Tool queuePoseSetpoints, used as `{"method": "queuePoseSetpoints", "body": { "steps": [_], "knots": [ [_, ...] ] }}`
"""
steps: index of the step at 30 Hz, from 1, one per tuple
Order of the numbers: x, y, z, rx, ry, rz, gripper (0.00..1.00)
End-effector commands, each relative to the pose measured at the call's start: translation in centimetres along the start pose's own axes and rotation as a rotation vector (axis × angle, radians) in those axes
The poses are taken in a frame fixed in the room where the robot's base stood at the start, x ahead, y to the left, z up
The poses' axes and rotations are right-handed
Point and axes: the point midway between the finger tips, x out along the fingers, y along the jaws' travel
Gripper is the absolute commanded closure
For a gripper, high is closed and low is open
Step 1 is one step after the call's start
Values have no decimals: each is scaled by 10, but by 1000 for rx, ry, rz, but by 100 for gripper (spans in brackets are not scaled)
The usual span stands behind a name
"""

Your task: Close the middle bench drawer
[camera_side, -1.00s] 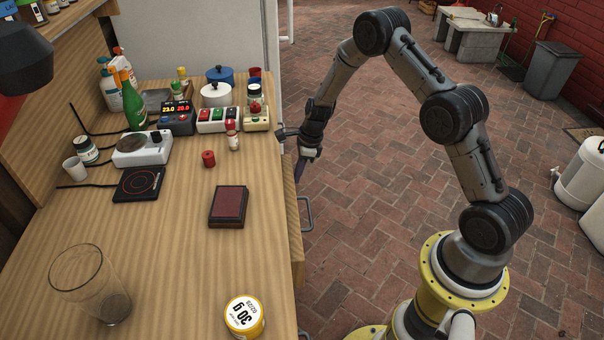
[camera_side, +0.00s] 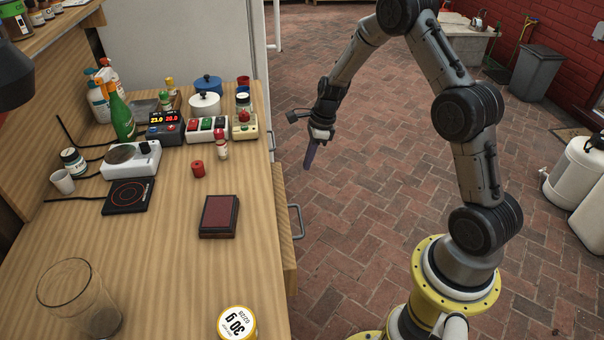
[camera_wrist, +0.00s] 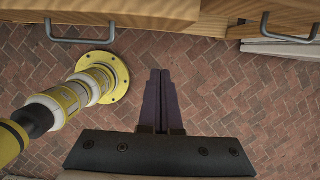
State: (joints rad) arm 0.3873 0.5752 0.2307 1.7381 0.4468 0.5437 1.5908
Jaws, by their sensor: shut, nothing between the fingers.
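The wooden bench (camera_side: 160,235) has a drawer front (camera_side: 287,235) standing out past its right edge in the side view, with a grey bar handle (camera_side: 297,221). The wrist view shows a drawer front (camera_wrist: 150,18) with a handle (camera_wrist: 80,37) at upper left, and another handle (camera_wrist: 288,34) at upper right. I cannot tell for certain which drawer is the middle one. My gripper (camera_side: 308,166) is shut and empty, pointing down over the paving, apart from the bench and beyond the protruding drawer. Its purple fingers (camera_wrist: 161,76) lie together in the wrist view.
Brick paving (camera_side: 370,200) beside the bench is clear around my gripper.

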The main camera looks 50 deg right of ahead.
Motion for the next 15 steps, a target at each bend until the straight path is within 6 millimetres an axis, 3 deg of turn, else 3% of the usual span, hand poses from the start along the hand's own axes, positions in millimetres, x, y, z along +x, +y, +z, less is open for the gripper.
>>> {"method": "queuePoseSetpoints", "body": {
  "steps": [3,9,11,15],
  "knots": [
    [-15,0,0,1,-1,-1,100],
    [-23,-1,2,-37,-10,-9,100],
    [-17,8,2,-44,-32,-5,100],
    [-12,52,10,-41,-92,-1,100]
  ]
}}
